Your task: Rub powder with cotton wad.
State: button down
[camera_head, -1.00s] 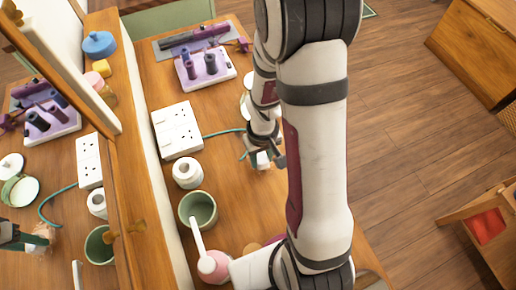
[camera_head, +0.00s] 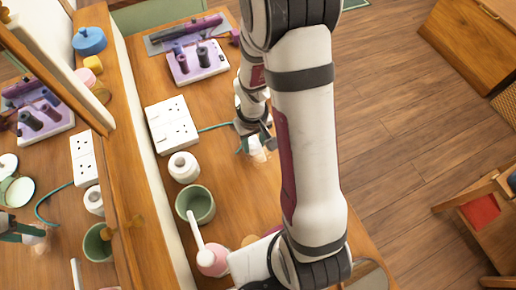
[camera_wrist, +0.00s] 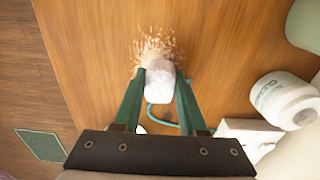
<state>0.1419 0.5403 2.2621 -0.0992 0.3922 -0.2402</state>
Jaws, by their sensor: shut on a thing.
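My gripper (camera_wrist: 158,88) has green fingers closed on the white cotton wad (camera_wrist: 160,77), pointing down at the wooden table. In the wrist view, a patch of pale, speckled powder (camera_wrist: 153,44) lies on the table just beyond the wad and partly behind it. Whether the wad touches the table is hard to tell. In the head view, my gripper (camera_head: 256,143) is low over the table, right of the white roll, with the powder (camera_head: 261,156) just below it. My arm hides part of the table there.
Left of the powder stand a white roll (camera_head: 183,167), a green pot (camera_head: 195,204) and a white socket block (camera_head: 172,125) with a teal cord. A pink bottle (camera_head: 212,260) is at the front. A purple-topped stand (camera_head: 198,62) is at the back. The table's right edge drops to floor.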

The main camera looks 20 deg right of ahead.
jog(key=shift+w, duration=2.35)
jog(key=shift+w+d, duration=0.15)
jog(key=shift+w, duration=0.05)
jog(key=shift+d, duration=0.35)
jog(key=shift+s+d, duration=0.2)
jog(key=shift+d, duration=0.05)
jog(key=shift+s, duration=5.25)
jog(key=shift+w, duration=5.45)
jog(key=shift+f, duration=0.35)
notch_tip(320, 180, up, 7)
jog(key=shift+r, duration=0.1)
